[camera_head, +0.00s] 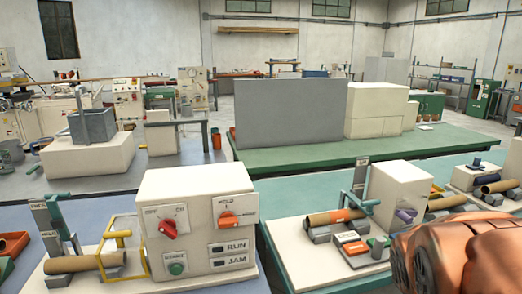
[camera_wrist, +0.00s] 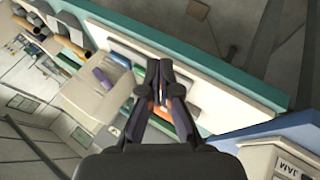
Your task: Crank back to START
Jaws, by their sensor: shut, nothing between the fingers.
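My gripper (camera_wrist: 160,75) is shut and empty in the wrist view. Its fingertips appear over the pale base of the middle station, apart from the purple handle. In the head view the middle station has a white box (camera_head: 400,188) with a purple handle (camera_head: 406,215) on its front. The handle also shows in the wrist view (camera_wrist: 103,78). A brown tube (camera_head: 335,216) with an orange band lies left of the box, near a green lever (camera_head: 362,200).
A grey panel (camera_head: 290,112) stands on the green table behind. My orange arm covers the lower right.

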